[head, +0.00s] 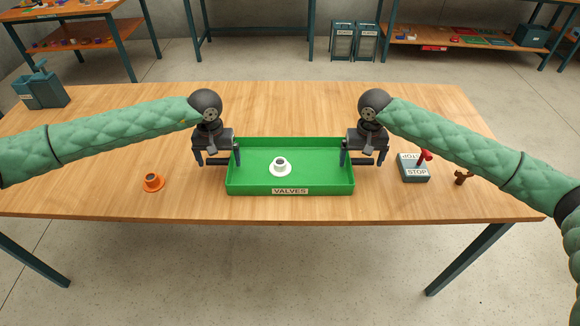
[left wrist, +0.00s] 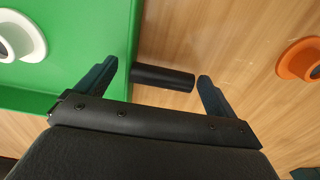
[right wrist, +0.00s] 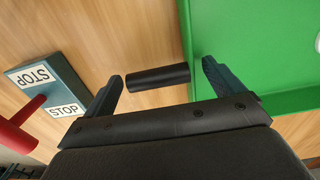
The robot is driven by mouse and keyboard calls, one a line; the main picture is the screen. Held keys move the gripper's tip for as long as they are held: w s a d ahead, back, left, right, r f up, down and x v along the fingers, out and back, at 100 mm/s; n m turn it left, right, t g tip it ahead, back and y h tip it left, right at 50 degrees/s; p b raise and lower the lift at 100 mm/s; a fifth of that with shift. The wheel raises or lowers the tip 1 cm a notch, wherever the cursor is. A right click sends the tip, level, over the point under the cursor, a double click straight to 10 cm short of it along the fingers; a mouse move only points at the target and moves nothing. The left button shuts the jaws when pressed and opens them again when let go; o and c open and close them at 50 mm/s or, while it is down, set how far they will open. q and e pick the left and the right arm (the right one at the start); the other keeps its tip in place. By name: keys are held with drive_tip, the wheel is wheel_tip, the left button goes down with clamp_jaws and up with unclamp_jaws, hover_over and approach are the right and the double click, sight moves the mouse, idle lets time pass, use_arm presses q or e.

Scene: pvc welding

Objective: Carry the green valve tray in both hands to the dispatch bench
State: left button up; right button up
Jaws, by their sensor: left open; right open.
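The green tray labelled VALVES (head: 320,178) sits on the wooden table, with a white flanged part (head: 280,167) inside it. It also shows in the left wrist view (left wrist: 90,60) and in the right wrist view (right wrist: 245,40). A black bar handle sticks out from each short side: the left one (left wrist: 163,78) and the right one (right wrist: 158,77). My left gripper (head: 217,160) is open, its fingers on either side of the left handle. My right gripper (head: 362,160) is open, its fingers on either side of the right handle. Neither visibly grips its handle.
An orange flanged part (head: 153,182) lies left of the tray. A STOP box with a red lever (head: 414,168) and a small brown part (head: 463,177) lie to the right. A grey-green container (head: 41,90) stands at the far left. Benches with shelves (head: 458,38) stand behind.

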use_arm(q)
drive_tip(key=shift+f, duration=0.1)
use_arm(e)
drive_tip(key=shift+f, duration=0.1)
use_arm(q)
drive_tip(key=shift+c, duration=0.4)
use_arm(e)
drive_tip(key=shift+c, duration=0.4)
use_arm(q)
drive_tip(key=c, duration=1.4)
use_arm(e)
drive_tip(key=c, duration=1.4)
